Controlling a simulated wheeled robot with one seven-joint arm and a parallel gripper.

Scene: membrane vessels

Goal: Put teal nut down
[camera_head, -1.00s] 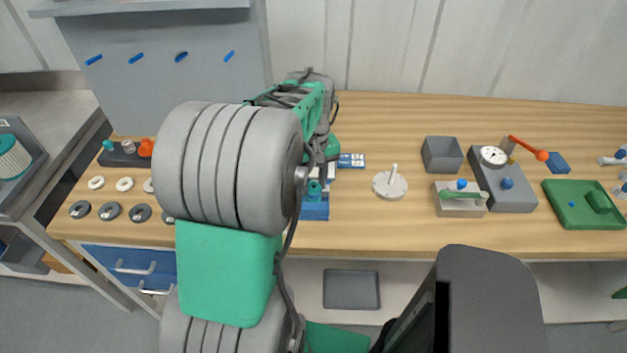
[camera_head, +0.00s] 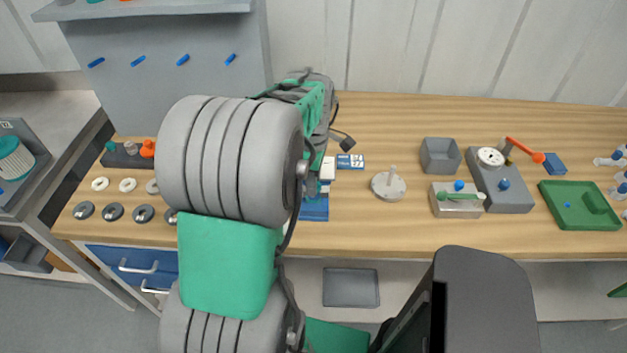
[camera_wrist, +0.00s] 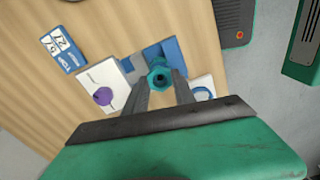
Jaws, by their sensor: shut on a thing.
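The teal nut (camera_wrist: 156,69) shows in the wrist view as a flanged ring with a dark hole. It sits between the two grey fingertips of my gripper (camera_wrist: 160,88), which is shut on it. Just behind it in that view is a blue piece (camera_wrist: 176,55), over which the nut appears; I cannot tell whether they touch. In the head view my arm hides the nut and the fingertips; a blue base (camera_head: 315,209) shows beside the arm on the bench.
A white block with a purple knob (camera_wrist: 103,96) and a printed card (camera_wrist: 62,47) lie close by. The head view shows a white disc with a post (camera_head: 388,186), a grey bin (camera_head: 440,155) and a green tray (camera_head: 560,218) to the right. Bare wood lies between.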

